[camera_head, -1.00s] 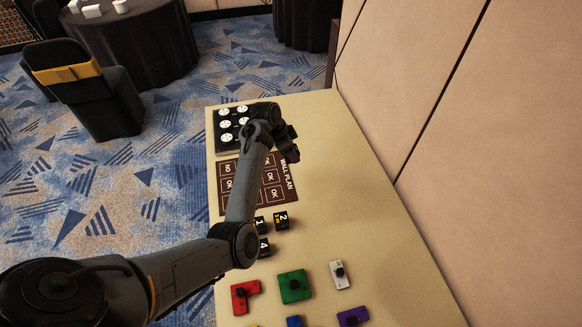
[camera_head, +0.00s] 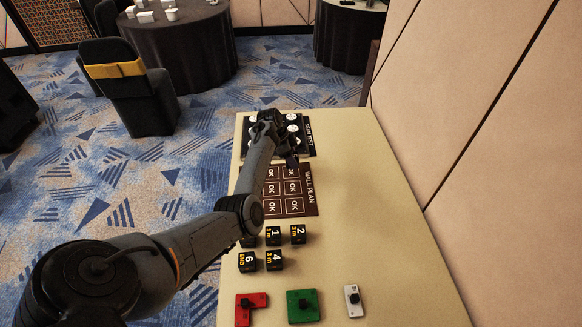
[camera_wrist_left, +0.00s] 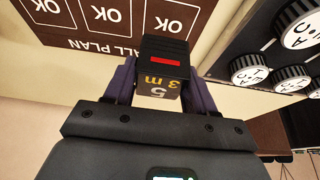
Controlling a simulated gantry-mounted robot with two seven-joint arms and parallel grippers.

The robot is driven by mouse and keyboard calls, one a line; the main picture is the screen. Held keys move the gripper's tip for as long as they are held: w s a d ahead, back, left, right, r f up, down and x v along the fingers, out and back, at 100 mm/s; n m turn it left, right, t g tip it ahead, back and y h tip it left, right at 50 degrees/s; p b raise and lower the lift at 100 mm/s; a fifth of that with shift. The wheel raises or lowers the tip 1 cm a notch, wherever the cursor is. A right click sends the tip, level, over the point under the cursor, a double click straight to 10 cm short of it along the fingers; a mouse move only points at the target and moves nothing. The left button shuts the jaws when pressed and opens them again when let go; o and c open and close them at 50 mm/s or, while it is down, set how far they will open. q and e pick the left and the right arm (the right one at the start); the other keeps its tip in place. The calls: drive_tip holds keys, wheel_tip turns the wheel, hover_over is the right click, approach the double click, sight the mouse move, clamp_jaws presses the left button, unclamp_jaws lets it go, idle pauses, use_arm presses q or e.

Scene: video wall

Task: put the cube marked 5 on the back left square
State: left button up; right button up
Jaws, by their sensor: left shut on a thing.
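My left gripper (camera_head: 291,160) is shut on a black cube marked 5 (camera_wrist_left: 160,72), seen clearly in the left wrist view with "3 m" in orange and a red bar. The fingers grip it from both sides. In the head view the gripper hangs near the front edge of the dial panel, behind the brown wall plan mat (camera_head: 311,207), and the cube cannot be made out there. The mat has two columns of white-outlined squares marked OK. Its back left square (camera_head: 271,173) shows close beside my forearm. My right gripper is out of view.
The black dial panel (camera_head: 308,146) with white dials stands behind the mat. Cubes marked 1 (camera_head: 273,236), 2 (camera_head: 298,235), 4 (camera_head: 274,261) and 6 (camera_head: 248,262) stand in front. Red (camera_head: 246,306), green (camera_head: 303,306) and white (camera_head: 353,300) pieces lie nearer. The table's right side is clear.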

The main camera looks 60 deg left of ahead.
use_arm(q)
drive_tip(key=shift+a+f, duration=0.25)
drive_tip(key=shift+a, duration=0.05)
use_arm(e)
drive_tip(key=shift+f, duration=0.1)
use_arm(q)
drive_tip(key=shift+s+f+b, duration=0.1)
drive_tip(key=shift+f+b, duration=0.55)
drive_tip(key=shift+f, duration=1.3)
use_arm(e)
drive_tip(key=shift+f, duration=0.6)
use_arm(q)
drive_tip(key=shift+f, duration=0.1)
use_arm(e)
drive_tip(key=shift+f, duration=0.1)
use_arm(q)
drive_tip(key=o, duration=1.1)
drive_tip(key=shift+c, duration=0.2)
